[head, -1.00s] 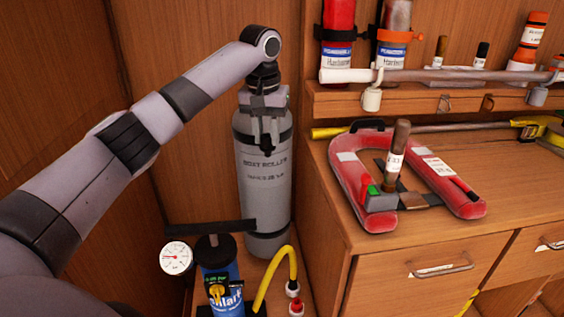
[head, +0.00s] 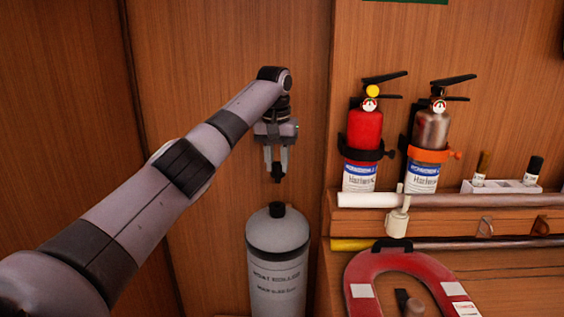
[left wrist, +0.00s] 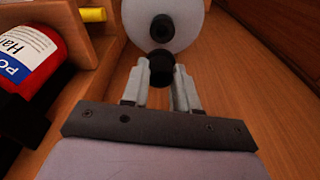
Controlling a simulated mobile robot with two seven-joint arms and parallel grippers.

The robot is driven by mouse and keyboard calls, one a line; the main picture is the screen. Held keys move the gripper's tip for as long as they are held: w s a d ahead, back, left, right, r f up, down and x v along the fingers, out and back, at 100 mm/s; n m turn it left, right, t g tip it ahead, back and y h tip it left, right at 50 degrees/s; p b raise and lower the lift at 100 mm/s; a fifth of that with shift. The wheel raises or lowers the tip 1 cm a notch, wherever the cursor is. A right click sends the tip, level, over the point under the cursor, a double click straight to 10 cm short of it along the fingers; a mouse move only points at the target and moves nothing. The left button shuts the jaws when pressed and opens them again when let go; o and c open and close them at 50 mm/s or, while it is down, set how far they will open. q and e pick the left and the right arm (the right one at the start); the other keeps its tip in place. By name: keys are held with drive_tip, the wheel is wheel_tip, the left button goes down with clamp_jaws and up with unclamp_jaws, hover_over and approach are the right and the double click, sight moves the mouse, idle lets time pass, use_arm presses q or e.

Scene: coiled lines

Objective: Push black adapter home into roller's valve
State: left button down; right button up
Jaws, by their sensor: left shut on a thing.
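The boat roller (head: 278,265) is a grey upright cylinder with a black band near its top and a black valve (head: 277,209) on top. It stands in the corner left of the bench. My left gripper (head: 277,172) is above it, pointing down, shut on the small black adapter (head: 277,175). The adapter is apart from the valve, with a clear gap below it in the head view. In the left wrist view the adapter (left wrist: 161,68) sits between the fingertips, and the roller's pale top (left wrist: 180,12) with its dark valve (left wrist: 161,28) lies beyond. My right gripper is not in view.
A red extinguisher (head: 364,130) and a grey one (head: 429,135) hang on the wall at right, above a shelf with a long pale pole (head: 450,200). Wooden walls stand close behind and left.

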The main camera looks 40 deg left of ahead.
sight(277, 175)
use_arm(q)
drive_tip(key=shift+s+f, duration=0.2)
drive_tip(key=shift+f, duration=2.7)
drive_tip(key=shift+f, duration=0.4)
drive_tip(key=shift+f+b, duration=0.35)
drive_tip(key=shift+f, duration=0.65)
drive_tip(key=shift+c, duration=2.4)
unclamp_jaws()
drive_tip(key=shift+r+p, duration=0.35)
drive_tip(key=shift+r, duration=2.15)
